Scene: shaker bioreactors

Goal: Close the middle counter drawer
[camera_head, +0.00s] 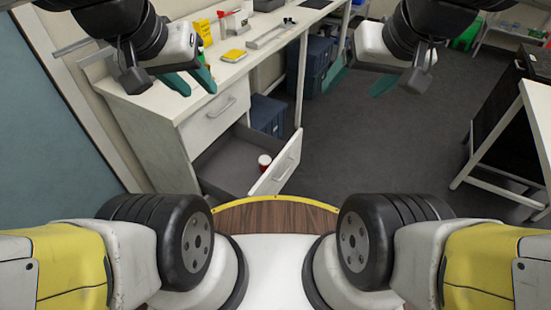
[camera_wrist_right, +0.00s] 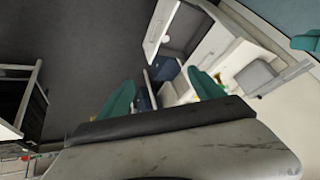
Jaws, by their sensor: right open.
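The middle counter drawer stands pulled out of the white counter (camera_head: 152,128) in the head view. Its white front panel (camera_head: 277,166) with a bar handle faces right, and its grey inside holds a red and white container (camera_head: 264,162). The drawer front also shows in the right wrist view (camera_wrist_right: 158,27). My left gripper (camera_head: 188,82) is open and empty, over the countertop's near edge. My right gripper (camera_head: 360,82) is open and empty, above the floor to the right of the drawer. Neither gripper touches the drawer.
A shut drawer (camera_head: 214,116) sits above the open one. The countertop holds a yellow item (camera_head: 234,56) and a grey tray (camera_head: 270,37). Dark blue bins (camera_head: 268,114) stand beneath the counter. A white-framed table (camera_head: 538,105) is at the right. The grey floor (camera_head: 385,150) between is clear.

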